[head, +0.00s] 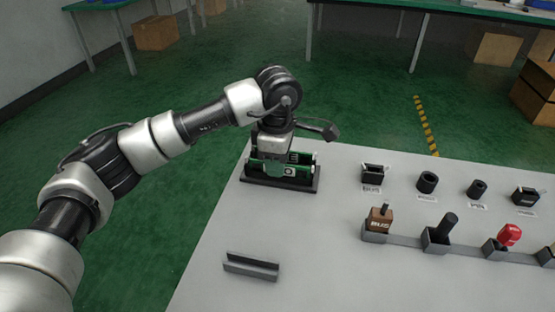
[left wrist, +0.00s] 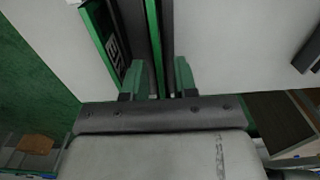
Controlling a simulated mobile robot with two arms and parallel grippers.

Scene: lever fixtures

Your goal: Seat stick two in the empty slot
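A black base (head: 268,182) at the far left of the table holds upright green circuit-board sticks. A rear green stick (head: 305,158) and a front green stick (head: 289,172) show partly; my gripper hides the rest. I cannot tell which is stick two. My left gripper (head: 274,168) points down over the base. In the left wrist view its two green-tipped fingers (left wrist: 157,80) are apart, on either side of a thin green stick (left wrist: 154,40) seen edge-on. A gap shows beside that stick. Another stick with white markings (left wrist: 107,38) leans into view at left. My right gripper is not in view.
An empty grey channel-shaped holder (head: 250,266) lies at the table's front left. Black labelled sockets (head: 372,173) and a row of holders with a brown block (head: 379,219), black handle (head: 447,227) and red knob (head: 510,234) stand at right. The table (head: 315,230) between is clear.

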